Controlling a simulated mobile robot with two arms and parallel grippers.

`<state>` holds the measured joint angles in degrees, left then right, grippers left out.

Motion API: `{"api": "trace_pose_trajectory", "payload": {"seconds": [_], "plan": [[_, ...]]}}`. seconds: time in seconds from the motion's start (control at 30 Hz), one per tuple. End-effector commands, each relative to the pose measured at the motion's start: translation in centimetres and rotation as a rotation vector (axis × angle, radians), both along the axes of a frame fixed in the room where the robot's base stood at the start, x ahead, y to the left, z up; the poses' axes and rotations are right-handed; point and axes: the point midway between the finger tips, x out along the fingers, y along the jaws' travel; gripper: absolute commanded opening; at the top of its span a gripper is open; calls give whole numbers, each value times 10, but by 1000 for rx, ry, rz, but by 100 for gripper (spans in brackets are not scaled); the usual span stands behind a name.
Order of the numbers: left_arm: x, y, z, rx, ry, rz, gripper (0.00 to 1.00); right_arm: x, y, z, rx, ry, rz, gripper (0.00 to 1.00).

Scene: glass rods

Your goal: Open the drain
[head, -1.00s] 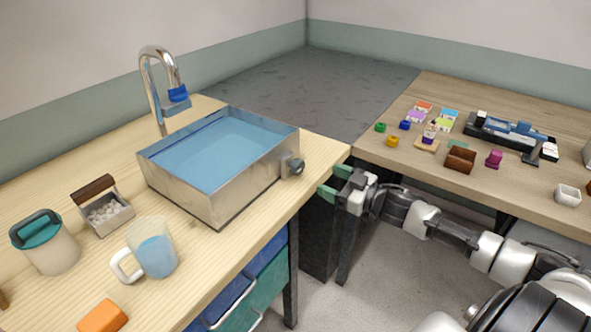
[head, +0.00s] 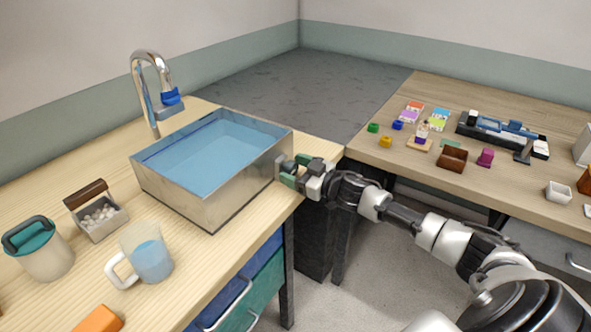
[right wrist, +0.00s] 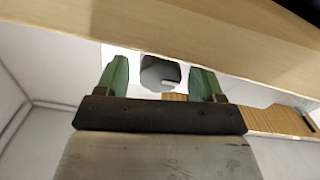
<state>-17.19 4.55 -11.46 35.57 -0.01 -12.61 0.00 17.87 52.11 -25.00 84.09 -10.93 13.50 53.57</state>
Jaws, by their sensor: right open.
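The metal sink basin (head: 225,201) stands on the left wooden counter, filled with blue water. Its drain knob, a dark grey round piece on the right wall, is mostly hidden by my right gripper in the head view. It shows in the right wrist view as a grey rounded knob (right wrist: 158,74). My right gripper (head: 286,174) is open at that wall, its green fingers on either side of the knob in the right wrist view. I cannot tell whether they touch it. My left gripper is not in view.
A chrome faucet (head: 148,100) with a blue band stands behind the basin. A mug (head: 150,262), a teal-lidded canister (head: 45,255), a box of white balls (head: 101,221) and an orange block (head: 98,319) are on the left counter. The right table (head: 390,173) holds small items.

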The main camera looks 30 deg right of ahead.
Motion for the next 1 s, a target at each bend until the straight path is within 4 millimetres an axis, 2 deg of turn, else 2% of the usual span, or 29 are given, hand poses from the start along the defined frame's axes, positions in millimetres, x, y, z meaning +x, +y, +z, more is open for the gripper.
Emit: {"api": "trace_pose_trajectory", "payload": {"seconds": [0.1,0.13,0.43,0.77,1.0], "plan": [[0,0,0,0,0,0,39,0,0,0,1,0,0,68],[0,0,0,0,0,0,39,0,0,0,1,0,0,65],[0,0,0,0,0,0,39,0,0,0,1,0,0,19],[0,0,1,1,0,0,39,0,0,0,-42,-17,0,19],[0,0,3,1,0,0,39,0,0,0,-176,-73,0,19]]}}
